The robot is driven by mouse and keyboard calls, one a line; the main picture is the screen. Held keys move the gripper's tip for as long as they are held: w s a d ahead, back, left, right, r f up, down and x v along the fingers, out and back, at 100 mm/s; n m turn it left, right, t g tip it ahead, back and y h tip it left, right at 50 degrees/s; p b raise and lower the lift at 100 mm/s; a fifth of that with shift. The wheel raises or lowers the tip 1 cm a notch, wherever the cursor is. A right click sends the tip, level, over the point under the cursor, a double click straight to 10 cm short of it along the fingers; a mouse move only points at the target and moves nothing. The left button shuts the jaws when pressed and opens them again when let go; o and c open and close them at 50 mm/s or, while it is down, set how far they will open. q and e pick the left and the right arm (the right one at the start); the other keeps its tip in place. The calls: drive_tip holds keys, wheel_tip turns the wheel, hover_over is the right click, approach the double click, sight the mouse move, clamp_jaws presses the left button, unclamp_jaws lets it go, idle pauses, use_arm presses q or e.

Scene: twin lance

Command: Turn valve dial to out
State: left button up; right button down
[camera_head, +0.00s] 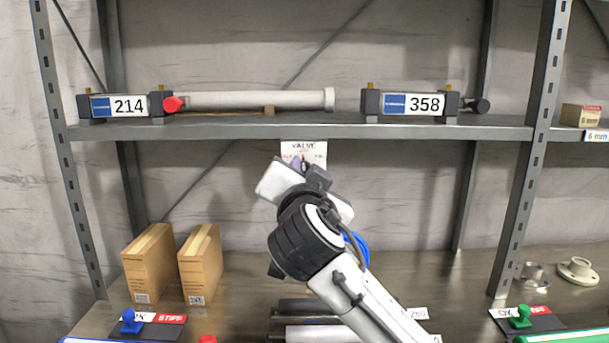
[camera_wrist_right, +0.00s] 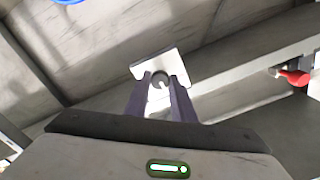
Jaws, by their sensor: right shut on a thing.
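The valve panel (camera_head: 316,148), a small white plate lettered VALVE, hangs under the front edge of the upper shelf. My right gripper (camera_head: 301,166) reaches up to it and covers most of its lower part. In the right wrist view the white plate (camera_wrist_right: 175,62) stands just beyond my right gripper (camera_wrist_right: 160,82). Its two dark fingers are shut on the small dark dial (camera_wrist_right: 158,77) at the plate. The dial's pointing direction cannot be read here. My left gripper is in neither view.
The upper shelf (camera_head: 230,131) carries units labelled 214 (camera_head: 127,106) and 358 (camera_head: 424,104), with a grey cylinder (camera_head: 255,100) and red tip between. Below stand two cardboard boxes (camera_head: 148,262), a blue-handled stamp (camera_head: 130,322) and a green-handled stamp (camera_head: 520,317).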

drive_tip(key=shift+f+n, duration=0.1)
drive_tip(key=shift+n, duration=1.1)
drive_tip(key=n+p, duration=0.3)
drive_tip(key=n, duration=0.2)
drive_tip(key=shift+a+n+p, duration=0.1)
drive_tip(key=shift+n+p, duration=0.4)
drive_tip(key=shift+n, duration=1.2)
drive_tip(key=c, duration=1.5)
unclamp_jaws()
drive_tip(key=shift+s, duration=0.1)
drive_tip(key=shift+s+b, duration=1.1)
drive_tip(key=shift+s, duration=4)
